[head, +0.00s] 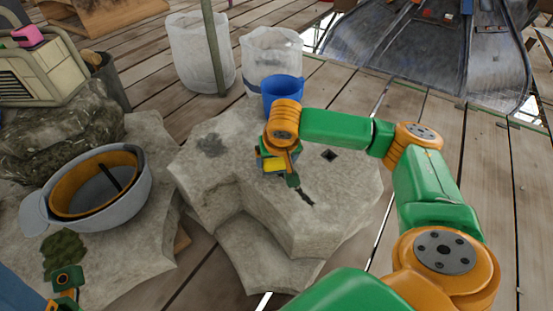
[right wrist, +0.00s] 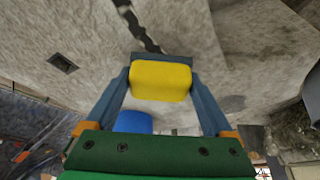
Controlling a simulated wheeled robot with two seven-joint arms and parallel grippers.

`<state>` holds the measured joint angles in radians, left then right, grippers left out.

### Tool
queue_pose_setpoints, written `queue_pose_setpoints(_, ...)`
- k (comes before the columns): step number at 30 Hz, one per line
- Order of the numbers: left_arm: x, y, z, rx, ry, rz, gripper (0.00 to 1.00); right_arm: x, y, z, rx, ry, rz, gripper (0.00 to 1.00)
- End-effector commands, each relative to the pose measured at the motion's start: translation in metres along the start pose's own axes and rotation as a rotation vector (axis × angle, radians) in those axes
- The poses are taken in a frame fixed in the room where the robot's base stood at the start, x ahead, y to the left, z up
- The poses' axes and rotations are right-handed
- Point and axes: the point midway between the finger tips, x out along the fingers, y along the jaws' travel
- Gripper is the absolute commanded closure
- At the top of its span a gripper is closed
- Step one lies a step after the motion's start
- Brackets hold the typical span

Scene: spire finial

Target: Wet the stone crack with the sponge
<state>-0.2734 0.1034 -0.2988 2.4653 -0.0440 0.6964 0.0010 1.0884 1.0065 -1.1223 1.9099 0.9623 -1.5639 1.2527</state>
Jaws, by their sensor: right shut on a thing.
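A yellow sponge (head: 273,166) is held between the fingers of my right gripper (head: 277,170), low over the pale stone block (head: 225,180). In the right wrist view the sponge (right wrist: 161,80) sits squarely between both fingers. The dark crack (head: 305,196) runs in the stone's top, just in front of the gripper. In the right wrist view the crack (right wrist: 140,28) ends near the sponge; I cannot tell whether they touch. A blue cup (head: 283,93) stands at the stone's back edge. My left gripper (head: 66,284) is at the lower left, its jaws unclear.
A grey hard hat (head: 90,190) rests on another stone (head: 130,245) at the left. Two white bins (head: 200,55) (head: 270,60) stand behind the block. A square hole (head: 328,155) is in the block's top. The wooden floor (head: 480,220) at the right is clear.

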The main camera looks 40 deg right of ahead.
Motion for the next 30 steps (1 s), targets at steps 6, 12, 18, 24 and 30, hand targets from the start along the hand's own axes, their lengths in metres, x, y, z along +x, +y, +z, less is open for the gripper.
queue_pose_setpoints(6,-0.001,0.0,0.0,0.0,-0.001,0.0,0.5,0.002,0.0,0.001,0.0,0.0,0.0,0.8)
queue_pose_setpoints(12,-0.001,0.0,0.001,0.0,-0.001,0.0,0.5,0.005,0.0,0.002,0.0,0.0,0.0,0.8)
queue_pose_setpoints(18,-0.002,0.0,0.001,-0.001,-0.002,0.0,0.5,0.009,0.0,0.004,0.0,0.0,0.001,0.8)
queue_pose_setpoints(24,-0.003,0.0,0.001,-0.001,-0.001,0.0,0.5,0.013,0.0,0.005,0.0,0.0,0.0,0.8)
queue_pose_setpoints(30,-0.003,0.0,0.001,0.0,-0.001,0.0,0.5,0.014,0.0,0.006,0.0,0.0,-0.001,0.8)
